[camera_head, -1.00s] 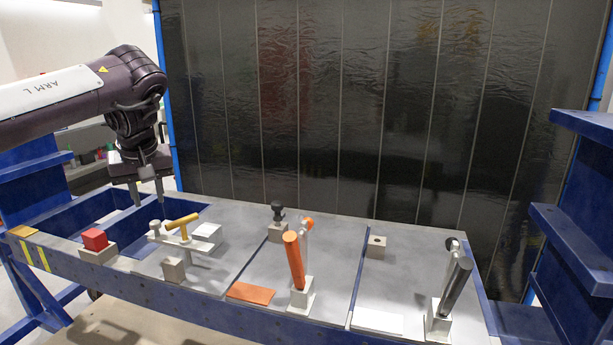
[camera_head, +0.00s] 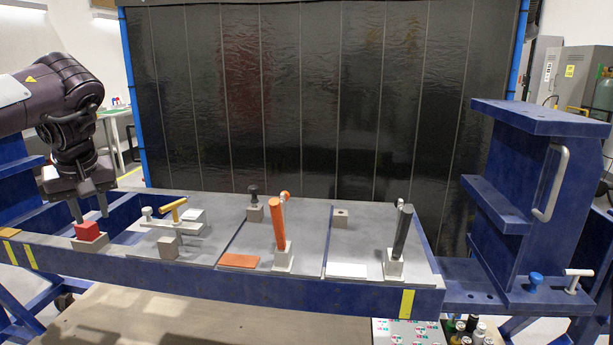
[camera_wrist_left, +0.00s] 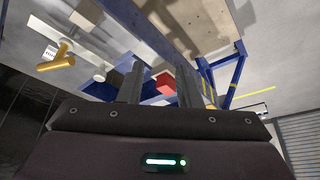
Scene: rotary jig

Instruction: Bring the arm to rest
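My left gripper (camera_head: 90,209) is at the far left of the jig table in the head view, pointing down with its two fingers apart. It is empty. A red block (camera_head: 87,230) on a grey base sits just below and in front of the fingertips, and I see no contact. In the left wrist view, the open fingers (camera_wrist_left: 160,88) frame the red block (camera_wrist_left: 164,82), which lies beyond them. My right gripper is in neither view.
Right of the gripper stand a yellow-handled clamp (camera_head: 172,210), an orange lever (camera_head: 277,224), a black knob (camera_head: 253,190) and a dark grey lever (camera_head: 402,232). A blue step-shaped frame (camera_head: 530,190) rises at the right. A dark curtain (camera_head: 330,100) hangs behind.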

